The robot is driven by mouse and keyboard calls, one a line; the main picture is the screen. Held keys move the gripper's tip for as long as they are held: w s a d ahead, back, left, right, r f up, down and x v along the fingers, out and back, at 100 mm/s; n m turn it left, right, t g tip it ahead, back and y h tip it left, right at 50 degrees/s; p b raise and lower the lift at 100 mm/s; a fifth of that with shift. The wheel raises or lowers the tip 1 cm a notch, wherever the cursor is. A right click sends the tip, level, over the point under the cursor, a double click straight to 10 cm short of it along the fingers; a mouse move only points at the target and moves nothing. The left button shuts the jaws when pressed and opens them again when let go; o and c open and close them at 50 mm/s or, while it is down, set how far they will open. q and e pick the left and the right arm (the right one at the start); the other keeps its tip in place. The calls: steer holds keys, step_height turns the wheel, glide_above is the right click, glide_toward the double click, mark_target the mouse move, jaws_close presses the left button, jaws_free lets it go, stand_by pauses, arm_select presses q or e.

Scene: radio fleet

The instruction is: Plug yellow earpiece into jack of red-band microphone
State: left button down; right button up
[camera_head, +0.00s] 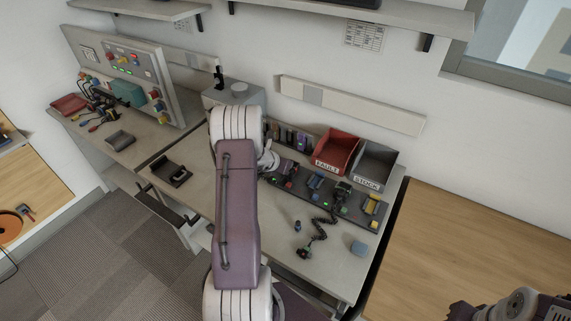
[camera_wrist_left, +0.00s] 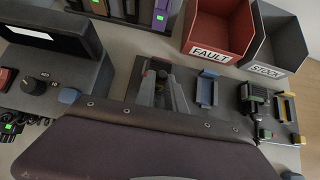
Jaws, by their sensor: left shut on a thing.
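My left arm reaches over the middle workbench. Its gripper (camera_head: 287,168) is at the left part of the dark rack, partly hidden by the arm. In the left wrist view the grey fingers (camera_wrist_left: 166,92) sit close together over the rack, left of a blue holder. What they hold is too small and covered to tell. A red item (camera_head: 289,184) shows at the gripper; I cannot tell if it is the red-band microphone. Several small coloured items with black cables (camera_head: 96,124) lie on the left bench; I cannot pick out the yellow earpiece for certain. My right gripper's fingers are out of view.
The dark rack (camera_head: 330,203) also has blue (camera_head: 315,183) and yellow (camera_head: 372,205) holders. A red FAULT bin (camera_head: 336,150) and grey STOCK bin (camera_head: 375,162) stand behind it.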

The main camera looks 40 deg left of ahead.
arm_select(q)
steer(key=shift+f+b, duration=0.15)
steer(key=shift+b, duration=0.15)
stand_by(0.6)
steer(key=c, duration=1.3)
jaws_free()
steer(key=v, duration=0.9)
